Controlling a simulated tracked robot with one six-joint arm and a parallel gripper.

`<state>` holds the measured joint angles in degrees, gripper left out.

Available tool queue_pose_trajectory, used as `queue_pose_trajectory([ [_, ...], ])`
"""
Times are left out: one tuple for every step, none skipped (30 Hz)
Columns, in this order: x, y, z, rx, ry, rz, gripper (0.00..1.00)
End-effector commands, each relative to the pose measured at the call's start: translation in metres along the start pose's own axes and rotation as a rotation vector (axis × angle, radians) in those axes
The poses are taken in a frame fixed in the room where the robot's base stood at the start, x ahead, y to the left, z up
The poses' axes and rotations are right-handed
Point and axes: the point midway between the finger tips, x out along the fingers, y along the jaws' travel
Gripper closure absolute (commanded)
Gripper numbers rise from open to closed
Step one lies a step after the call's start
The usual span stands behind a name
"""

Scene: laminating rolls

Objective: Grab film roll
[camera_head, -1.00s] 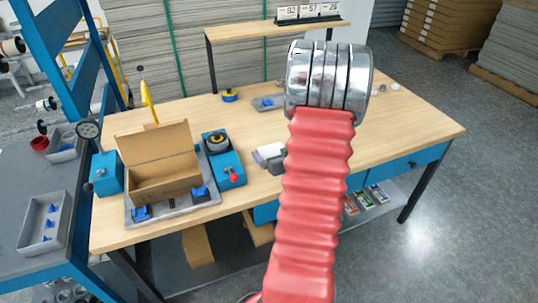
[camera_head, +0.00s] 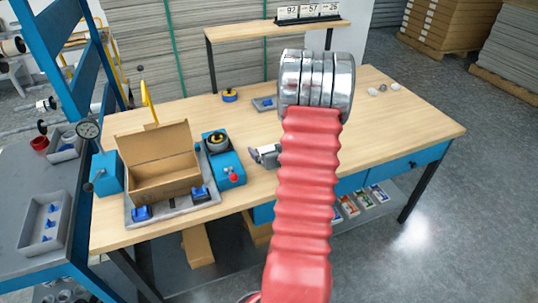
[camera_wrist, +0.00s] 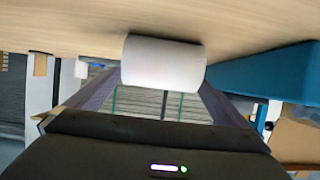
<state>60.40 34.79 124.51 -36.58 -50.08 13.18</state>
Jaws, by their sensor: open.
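The film roll (camera_wrist: 163,61) is a plain white cylinder lying sideways at the tabletop in the upside-down wrist view. My gripper (camera_wrist: 161,88) is open, with one dark finger on each side of the roll. The roll shows between the fingertips; I cannot tell whether either finger touches it. In the head view my gripper (camera_head: 258,155) is low over the workbench (camera_head: 400,130), just right of a blue dispenser (camera_head: 224,165), and partly hidden behind my red arm. The roll cannot be made out clearly there.
An open cardboard box (camera_head: 160,165) stands on a grey tray left of the dispenser. A small grey tray (camera_head: 265,104) and a blue-and-yellow roll (camera_head: 229,95) lie farther back. A raised shelf (camera_head: 270,30) spans the rear. The bench's right side is mostly clear.

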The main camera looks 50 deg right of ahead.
Motion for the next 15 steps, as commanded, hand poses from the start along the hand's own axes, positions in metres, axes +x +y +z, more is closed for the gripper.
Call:
queue_pose_trajectory([
  [-0.0001,0.0,0.0,0.0,0.0,0.0,0.0],
  [-0.0001,0.0,0.0,0.0,0.0,0.0,0.0],
  [-0.0001,0.0,0.0,0.0,0.0,0.0,0.0],
  [-0.0001,0.0,0.0,0.0,0.0,0.0,0.0],
  [-0.0002,0.0,0.0,0.0,0.0,0.0,0.02],
  [-0.0002,0.0,0.0,0.0,0.0,0.0,0.05],
  [-0.0002,0.0,0.0,0.0,0.0,0.0,0.07],
  [-0.0002,0.0,0.0,0.0,0.0,0.0,0.09],
  [-0.0002,0.0,0.0,0.0,0.0,0.0,0.12],
  [-0.0002,0.0,0.0,0.0,0.0,0.0,0.14],
  [-0.0002,0.0,0.0,0.0,0.0,0.0,0.16],
  [-0.0002,0.0,0.0,0.0,0.0,0.0,0.19],
  [-0.0002,0.0,0.0,0.0,0.0,0.0,0.21],
  [-0.0002,0.0,0.0,0.0,0.0,0.0,0.23],
  [-0.0002,-0.0001,0.0,0.0,0.0,0.0,0.26],
])
